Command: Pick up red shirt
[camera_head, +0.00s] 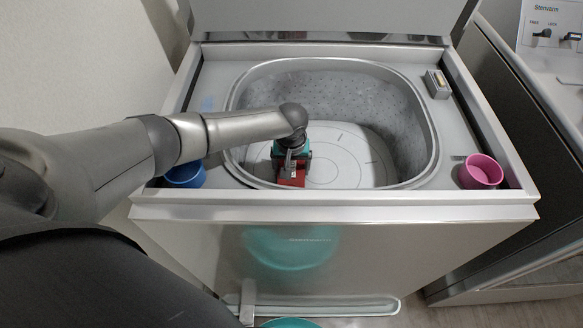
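A small patch of red cloth, which looks like the red shirt (293,180), shows at the front of the washer drum, just below my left gripper. My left gripper (291,165) reaches down into the open drum from the left, with its fingers at the red cloth. The arm and gripper body hide part of the cloth, and the drum's front rim cuts off the view below it. I cannot tell whether the fingers are open or shut on it. My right gripper is not in view.
The topload washer (480,208) has its lid (320,18) raised at the back. A blue cup (186,176) and a pink cup (481,171) stand at the front corners of its top. A teal object (290,323) is at the bottom edge. Another appliance (545,110) stands right.

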